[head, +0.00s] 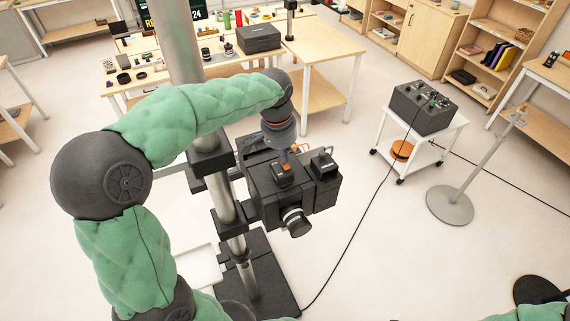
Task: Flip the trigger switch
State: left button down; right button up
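A black camera-like unit (283,197) with a lens (295,221) is mounted on a metal column in the middle of the head view. On its top is a small block with an orange part (283,169), which looks like the switch. A second small black block (323,165) stands to its right. My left gripper (287,149) points down just above the orange part. Whether it touches is not clear, and its fingers are too small and dark to read. Only a bit of my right arm shows at the lower right corner; its gripper is out of view.
A black box with knobs (424,107) sits on a white cart (427,151) at right, with a cable running across the floor. A metal stand (450,206) is beside it. Wooden tables (328,54) with props are behind. The floor at front right is mostly clear.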

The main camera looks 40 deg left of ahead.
pick_arm(q)
jog(key=shift+f, duration=0.2)
jog(key=shift+d, duration=0.1)
jog(key=shift+r+p, duration=2.6)
jog(key=shift+r, duration=1)
